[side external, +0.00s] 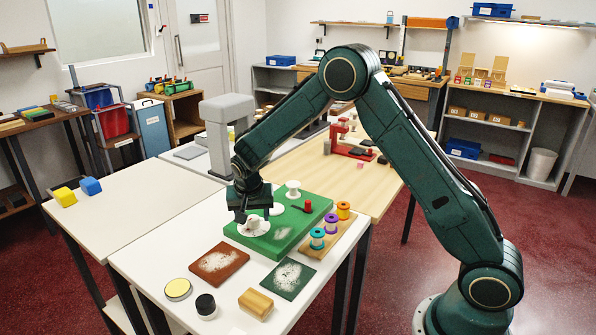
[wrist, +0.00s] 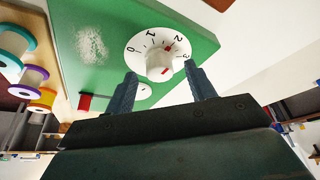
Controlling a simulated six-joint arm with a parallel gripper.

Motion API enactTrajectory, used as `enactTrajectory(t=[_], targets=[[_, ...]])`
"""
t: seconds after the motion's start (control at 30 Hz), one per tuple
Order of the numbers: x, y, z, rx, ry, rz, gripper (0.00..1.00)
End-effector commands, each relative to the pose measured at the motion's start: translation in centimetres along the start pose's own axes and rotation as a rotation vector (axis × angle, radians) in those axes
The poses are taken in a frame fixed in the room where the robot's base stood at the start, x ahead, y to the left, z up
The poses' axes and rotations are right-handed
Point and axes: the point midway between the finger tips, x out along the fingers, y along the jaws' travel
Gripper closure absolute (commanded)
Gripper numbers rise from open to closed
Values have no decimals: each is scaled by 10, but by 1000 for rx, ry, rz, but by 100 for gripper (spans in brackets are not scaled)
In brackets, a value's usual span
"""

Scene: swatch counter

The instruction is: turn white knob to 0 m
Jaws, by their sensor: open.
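The white knob (wrist: 158,68) sits on a round white dial (wrist: 138,58) with the figures 0, 1, 2 and 3 in the wrist view. The dial is on a green panel (side external: 282,238) on the white table. My gripper (wrist: 161,74) is open, with one finger on each side of the knob; I cannot tell whether either touches it. In the side view my gripper (side external: 251,213) is low over the dial and hides most of the knob.
A wooden tray with teal (side external: 317,238), purple (side external: 331,223) and orange (side external: 343,210) spools stands right. Brown (side external: 220,263) and dark green (side external: 289,279) swatches lie in front.

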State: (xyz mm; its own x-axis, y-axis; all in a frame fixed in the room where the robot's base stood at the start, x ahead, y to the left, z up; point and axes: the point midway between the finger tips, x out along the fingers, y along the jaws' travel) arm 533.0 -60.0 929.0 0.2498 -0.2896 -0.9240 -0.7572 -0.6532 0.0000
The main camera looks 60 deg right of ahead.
Motion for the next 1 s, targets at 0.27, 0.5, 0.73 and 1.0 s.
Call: enactTrajectory(t=[0.27, 0.5, 0.73, 1.0], targets=[[12, 0, 0, 1, 0, 0, 45], [12, 0, 0, 1, 0, 0, 47], [12, 0, 0, 1, 0, 0, 90], [12, 0, 0, -12, 0, -6, 90]])
